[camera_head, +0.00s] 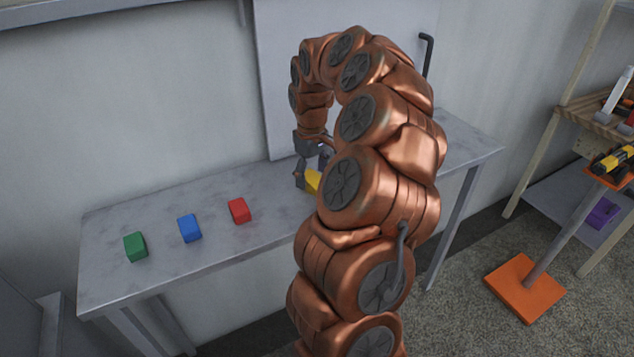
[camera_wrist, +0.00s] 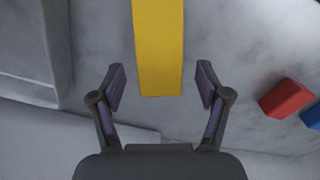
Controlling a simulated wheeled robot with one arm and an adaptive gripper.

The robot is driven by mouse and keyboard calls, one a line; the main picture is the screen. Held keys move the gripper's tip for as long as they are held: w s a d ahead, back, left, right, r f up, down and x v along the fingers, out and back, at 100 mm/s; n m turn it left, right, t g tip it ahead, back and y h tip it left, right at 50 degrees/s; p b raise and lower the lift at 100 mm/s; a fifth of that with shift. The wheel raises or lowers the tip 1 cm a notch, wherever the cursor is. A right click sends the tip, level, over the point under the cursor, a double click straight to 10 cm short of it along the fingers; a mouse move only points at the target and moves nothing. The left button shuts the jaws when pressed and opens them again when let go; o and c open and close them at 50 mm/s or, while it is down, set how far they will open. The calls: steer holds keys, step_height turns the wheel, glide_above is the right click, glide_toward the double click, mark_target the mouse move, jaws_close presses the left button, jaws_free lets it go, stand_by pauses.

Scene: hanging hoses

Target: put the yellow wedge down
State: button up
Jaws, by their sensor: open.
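The yellow wedge (camera_head: 312,181) is at my gripper (camera_head: 309,172) over the grey table, partly hidden behind my copper arm in the head view. In the wrist view the yellow wedge (camera_wrist: 158,50) reaches from the top edge down between the two fingertips. My gripper (camera_wrist: 160,88) is open there, with a gap between the wedge and each finger. The grey table (camera_head: 190,275) stands against the wall. I cannot tell for sure whether the wedge rests on the tabletop.
A green block (camera_head: 135,247), a blue block (camera_head: 189,228) and a red block (camera_head: 238,211) stand in a row on the table's left part. A wooden shelf (camera_head: 590,120) and an orange-based stand (camera_head: 524,288) are at the right.

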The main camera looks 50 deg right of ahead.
steer(key=shift+f, duration=0.6)
steer(key=c, duration=1.4)
